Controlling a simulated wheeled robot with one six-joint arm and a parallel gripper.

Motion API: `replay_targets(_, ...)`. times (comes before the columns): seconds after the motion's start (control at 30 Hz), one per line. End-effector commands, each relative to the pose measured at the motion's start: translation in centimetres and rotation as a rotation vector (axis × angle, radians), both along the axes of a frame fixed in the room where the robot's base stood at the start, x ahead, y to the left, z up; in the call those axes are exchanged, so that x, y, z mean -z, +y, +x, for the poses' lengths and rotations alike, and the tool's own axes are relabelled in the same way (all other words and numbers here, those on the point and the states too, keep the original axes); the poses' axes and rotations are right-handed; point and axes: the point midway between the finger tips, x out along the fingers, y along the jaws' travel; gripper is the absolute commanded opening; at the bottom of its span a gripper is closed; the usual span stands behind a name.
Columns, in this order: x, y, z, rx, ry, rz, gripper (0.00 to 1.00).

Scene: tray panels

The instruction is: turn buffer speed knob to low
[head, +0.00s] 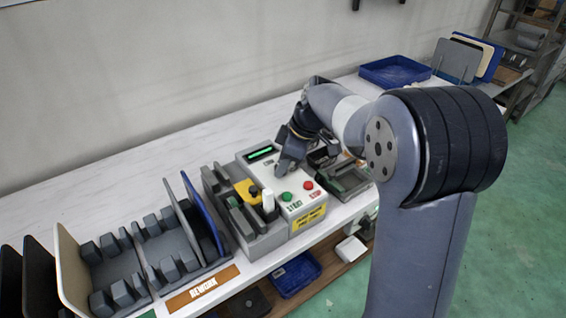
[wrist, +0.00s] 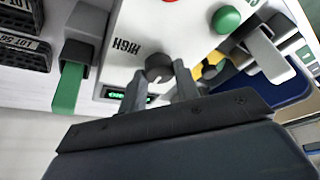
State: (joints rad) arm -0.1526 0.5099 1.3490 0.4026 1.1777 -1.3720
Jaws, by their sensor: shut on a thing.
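The dark round knob (wrist: 158,67) sits on a light panel (wrist: 125,60) with the word HIGH printed beside it in the wrist view. My gripper (wrist: 160,77) has one finger on each side of the knob and is shut on it. A LOW mark is not visible, and I cannot tell the knob's setting. In the head view my gripper (head: 284,166) is over the panel of the buffing machine (head: 275,215) and hides the knob. A lit green display (head: 261,153) is beside it; it shows partly behind a finger in the wrist view.
A green START button (head: 286,197) and a red STOP button (head: 308,185) are close on the same panel. A blue bin (head: 395,70) is farther back. The bench behind the machine is clear.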

Motion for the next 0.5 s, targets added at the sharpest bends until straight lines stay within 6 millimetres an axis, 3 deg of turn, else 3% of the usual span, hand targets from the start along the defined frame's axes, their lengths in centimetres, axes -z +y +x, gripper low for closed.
replay_targets(0.4,0.01,-0.02,0.02,-0.007,-0.001,-0.001,0.08)
replay_targets(0.43,0.01,-0.02,0.02,-0.007,-0.001,-0.001,0.32)
replay_targets(0.5,0.02,-0.02,0.01,-0.007,-0.001,-0.001,0.38)
